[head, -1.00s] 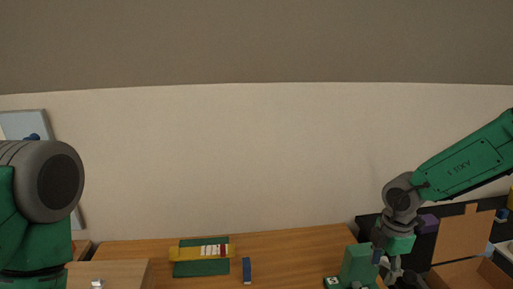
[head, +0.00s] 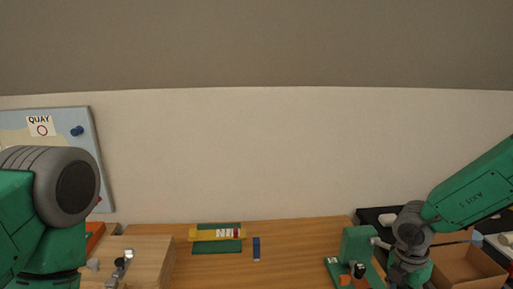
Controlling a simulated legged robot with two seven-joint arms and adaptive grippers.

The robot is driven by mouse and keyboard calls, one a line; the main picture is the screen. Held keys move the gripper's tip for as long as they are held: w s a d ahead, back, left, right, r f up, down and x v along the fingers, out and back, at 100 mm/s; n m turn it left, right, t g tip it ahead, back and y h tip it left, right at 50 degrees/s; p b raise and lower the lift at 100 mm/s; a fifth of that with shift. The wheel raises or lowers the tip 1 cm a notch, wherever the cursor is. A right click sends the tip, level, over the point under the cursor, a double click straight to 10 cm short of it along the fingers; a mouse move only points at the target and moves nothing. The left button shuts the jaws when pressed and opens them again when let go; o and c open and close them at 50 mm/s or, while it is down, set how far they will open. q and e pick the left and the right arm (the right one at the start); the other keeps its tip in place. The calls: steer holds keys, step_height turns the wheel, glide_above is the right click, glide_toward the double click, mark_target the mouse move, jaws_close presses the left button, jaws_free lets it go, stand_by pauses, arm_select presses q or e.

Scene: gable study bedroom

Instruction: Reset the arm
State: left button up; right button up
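My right arm (head: 470,197) comes in from the right, with its grey wrist (head: 412,226) bent down over the desk's right end. My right gripper hangs below this wrist at the bottom edge, close to a green stand-like object (head: 357,250). Its fingertips are cut off or hidden, so its opening is unclear. My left arm (head: 68,190) fills the lower left with a large grey joint. No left gripper can be made out.
The wooden desk (head: 300,250) holds a yellow pack (head: 216,235) on a green mat (head: 217,247), and a small blue block (head: 256,249). A wooden box (head: 155,258) stands left. An open cardboard box (head: 468,268) stands right, beside my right wrist.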

steer(key=s+d+f+n+t+h+b, duration=0.15)
steer(key=s+f+n, duration=0.5)
steer(key=n, duration=0.75)
steer(key=s+f+n+t+h+b, duration=0.15)
steer(key=s+f+n, duration=0.55)
steer(key=n, duration=0.7)
steer(key=s+a+f+n+g+y+b, duration=0.1)
steer(key=s+a+f+n+y, duration=0.1)
steer(key=s+n, duration=0.5)
steer(key=s+a+f+n+g+y+b, duration=0.1)
steer(key=s+a+f+n, duration=0.3)
steer(key=n, duration=1)
steer(key=s+a+y+b, duration=0.1)
steer(key=s, duration=0.2)
steer(key=shift+s, duration=0.3)
steer(key=shift+w+f, duration=0.1)
steer(key=shift+w, duration=0.05)
